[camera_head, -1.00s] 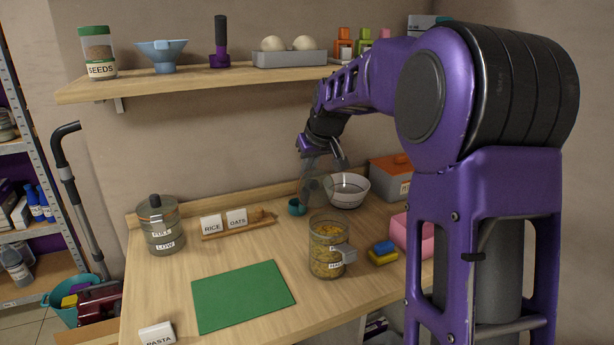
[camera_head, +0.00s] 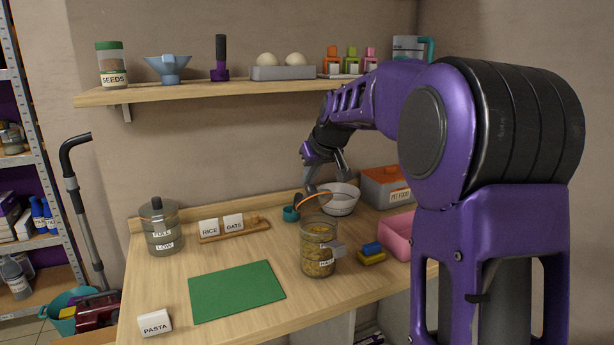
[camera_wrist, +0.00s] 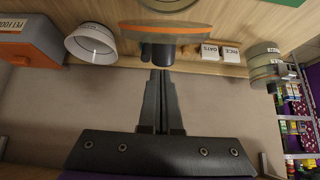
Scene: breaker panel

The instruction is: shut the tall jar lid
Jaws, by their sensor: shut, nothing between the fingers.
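The tall jar (camera_head: 318,262) is clear glass, part filled with yellow-brown pieces, and stands upright on the counter. Its round lid (camera_head: 313,200) has an orange ring and is open, tilted above the jar's back edge. In the wrist view the lid (camera_wrist: 165,32) shows nearly edge-on with a dark knob, and a bit of the jar rim (camera_wrist: 170,4) is at the top. My gripper (camera_head: 311,186) is shut and empty behind the lid. In the wrist view its fingertips (camera_wrist: 161,73) are close to the knob; I cannot tell whether they touch.
A white bowl (camera_head: 341,200) and a teal cup (camera_head: 290,214) stand behind the jar. A blue and yellow sponge (camera_head: 371,252) and a pink bin (camera_head: 398,236) are to its right. A green mat (camera_head: 236,290) lies front left. A shelf (camera_head: 160,94) hangs above.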

